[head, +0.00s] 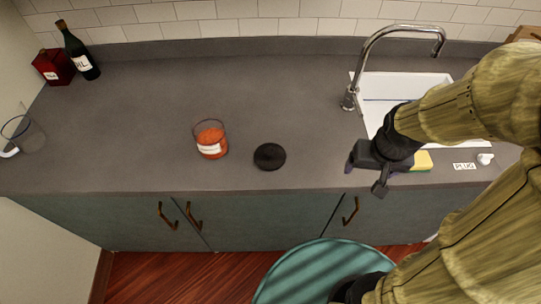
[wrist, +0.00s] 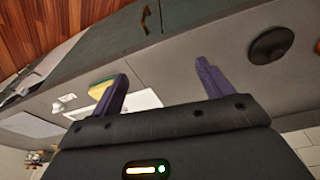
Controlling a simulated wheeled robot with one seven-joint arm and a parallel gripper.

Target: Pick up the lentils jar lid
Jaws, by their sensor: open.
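A round black lid (head: 270,156) lies flat on the grey counter, just right of a glass jar (head: 210,139) with orange lentils and a white label. The jar's top looks open. The lid also shows at the upper right in the wrist view (wrist: 271,45), with a small knob in its middle. My gripper (head: 366,174) is open and empty, over the counter's front edge, to the right of the lid and apart from it. Its two purple fingers (wrist: 162,85) stand wide apart in the wrist view with nothing between them.
A white sink (head: 376,84) with a chrome tap (head: 349,98) is behind my gripper. A yellow sponge (head: 422,161) and a small label card (head: 464,166) lie to its right. A dark bottle (head: 80,57), red container (head: 52,66) and clear glass (head: 24,134) stand at left. A round teal top (head: 310,268) is in front.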

